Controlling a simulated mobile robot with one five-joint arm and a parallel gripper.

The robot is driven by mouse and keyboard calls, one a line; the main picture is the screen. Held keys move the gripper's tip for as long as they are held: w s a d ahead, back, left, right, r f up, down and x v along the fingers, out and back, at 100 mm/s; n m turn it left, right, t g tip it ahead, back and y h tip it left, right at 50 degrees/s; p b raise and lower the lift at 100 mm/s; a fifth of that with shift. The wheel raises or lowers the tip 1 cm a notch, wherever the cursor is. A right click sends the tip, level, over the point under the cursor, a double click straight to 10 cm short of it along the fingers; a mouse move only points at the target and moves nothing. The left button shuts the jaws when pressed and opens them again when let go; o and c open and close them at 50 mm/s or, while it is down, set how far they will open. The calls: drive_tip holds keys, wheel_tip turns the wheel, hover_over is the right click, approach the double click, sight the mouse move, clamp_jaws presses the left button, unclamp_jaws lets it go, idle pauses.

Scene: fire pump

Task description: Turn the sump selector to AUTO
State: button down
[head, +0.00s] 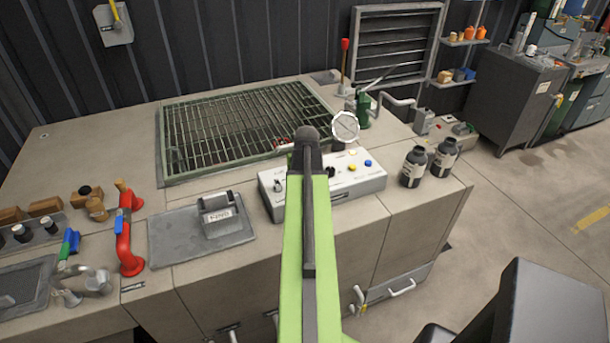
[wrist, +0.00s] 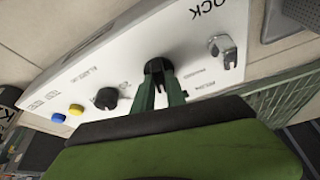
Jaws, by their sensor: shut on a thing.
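A white control box (head: 358,183) stands on the bench in the head view, partly hidden by my arm. In the wrist view the white panel (wrist: 110,65) appears turned around. My gripper (wrist: 159,78) has its two green fingers on either side of a black selector knob (wrist: 154,65) and is shut on it. A second black knob (wrist: 106,98) is beside it, with free panel between. The small labels are too blurred to tell which knob is the sump selector or where its pointer stands. My arm hides the gripper in the head view.
A metal key switch (wrist: 223,50) and yellow (wrist: 76,109) and blue (wrist: 57,118) buttons share the panel. A floor-type grate (head: 245,125) and round gauge (head: 346,127) lie behind it. Dark bottles (head: 413,168) stand right, a grey hatch plate (head: 175,240) left.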

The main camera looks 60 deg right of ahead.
drive_tip(key=m, duration=0.2)
drive_tip(key=m+g, duration=0.1)
drive_tip(key=m, duration=0.1)
drive_tip(key=shift+w+m+g+h, duration=0.15)
drive_tip(key=shift+m+g+h, duration=0.15)
drive_tip(key=shift+h, duration=0.1)
drive_tip(key=m, duration=0.2)
drive_tip(key=m+g, duration=0.1)
drive_tip(key=m, duration=0.1)
drive_tip(key=shift+d+g, duration=0.1)
drive_tip(key=shift+g, duration=0.2)
drive_tip(key=shift+m, duration=0.3)
drive_tip(key=c, duration=1.4)
unclamp_jaws()
drive_tip(key=shift+o, duration=0.2)
drive_tip(key=p+v, duration=1.6)
drive_tip(key=v, duration=0.1)
drive_tip(key=shift+w, duration=0.2)
